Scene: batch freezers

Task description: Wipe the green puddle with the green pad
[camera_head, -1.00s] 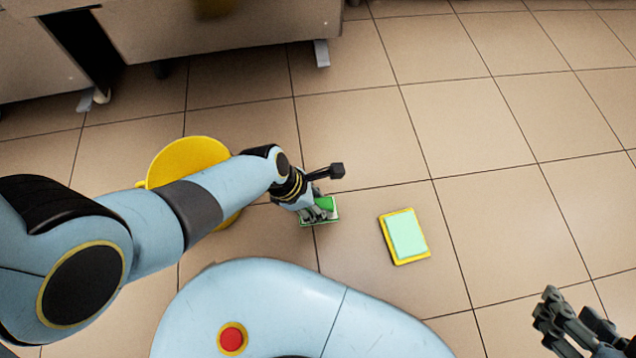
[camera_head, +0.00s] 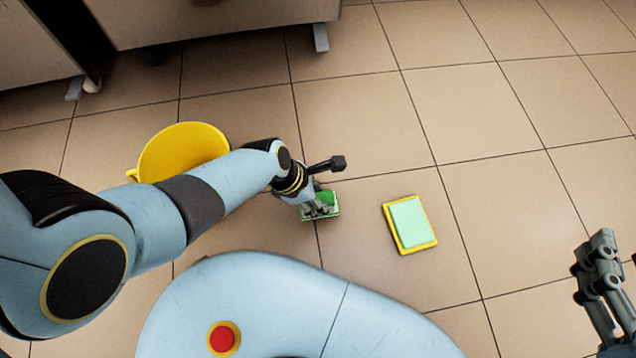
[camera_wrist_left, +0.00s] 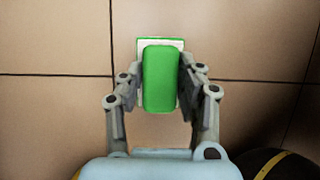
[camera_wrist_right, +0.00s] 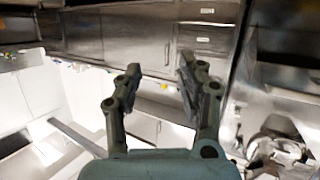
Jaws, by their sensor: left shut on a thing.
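The green pad (camera_wrist_left: 161,95), a green block on a paler base with a green edge, is between the two fingers of my left gripper (camera_head: 316,209), which is shut on it. The pad also shows in the head view (camera_head: 332,201), at or close above the tiled floor; I cannot tell whether it touches. My right gripper (camera_wrist_right: 160,72) is open and empty, its fingers apart; in the head view it is at the right edge. I see no green puddle in any view; any part under the pad or my left arm is hidden.
A yellow-rimmed rectangular thing with a mint-green top (camera_head: 409,222) lies on the floor right of the pad. A yellow round container (camera_head: 183,150) stands behind my left forearm. Metal cabinets (camera_head: 220,18) stand at the back. Tiles at the right are clear.

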